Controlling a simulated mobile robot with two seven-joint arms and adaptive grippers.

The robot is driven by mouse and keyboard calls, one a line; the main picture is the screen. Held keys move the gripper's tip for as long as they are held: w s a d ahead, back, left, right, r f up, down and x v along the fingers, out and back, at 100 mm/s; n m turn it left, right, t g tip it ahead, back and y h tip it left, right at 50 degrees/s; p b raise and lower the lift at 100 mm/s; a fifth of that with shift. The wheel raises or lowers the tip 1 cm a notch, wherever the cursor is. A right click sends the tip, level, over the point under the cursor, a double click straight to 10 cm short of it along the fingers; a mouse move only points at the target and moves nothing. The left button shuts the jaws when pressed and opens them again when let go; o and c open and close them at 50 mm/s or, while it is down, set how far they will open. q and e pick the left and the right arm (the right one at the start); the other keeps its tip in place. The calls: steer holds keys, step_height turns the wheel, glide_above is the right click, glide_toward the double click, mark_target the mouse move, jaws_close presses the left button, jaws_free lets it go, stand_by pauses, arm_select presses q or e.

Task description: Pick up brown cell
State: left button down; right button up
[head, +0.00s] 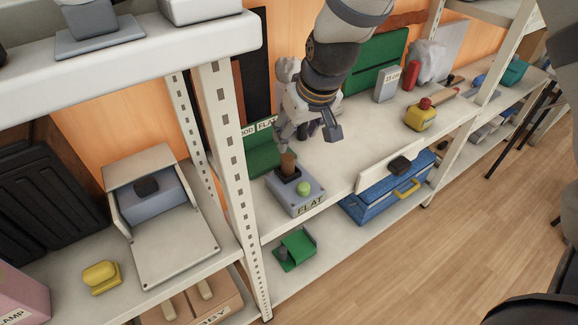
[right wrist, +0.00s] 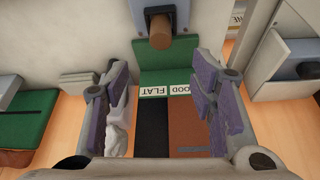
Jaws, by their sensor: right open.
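In the right wrist view the cell (right wrist: 160,32) shows at the top, ahead of my fingers. My right gripper (head: 309,132) is open and empty, above and behind the box, apart from the cell. Its purple-padded fingers are spread wide in the right wrist view (right wrist: 160,85). My left gripper is not in view.
A green holder (head: 262,158) with labels stands behind the box. A shelf post (head: 228,150) rises to its left. A yellow box with a red knob (head: 420,115) stands to the right. A blue toolbox (head: 375,205) is below. The deck right of the box is partly clear.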

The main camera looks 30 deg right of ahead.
mark_target(288, 157)
steer(key=b+x, duration=0.1)
steer(key=x, duration=1)
steer(key=shift+s+a+f+b, duration=0.1)
steer(key=shift+f+b, duration=0.3)
steer(key=shift+f, duration=0.1)
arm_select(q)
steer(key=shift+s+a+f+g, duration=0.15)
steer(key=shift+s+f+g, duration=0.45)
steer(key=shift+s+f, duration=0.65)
arm_select(e)
jaws_close()
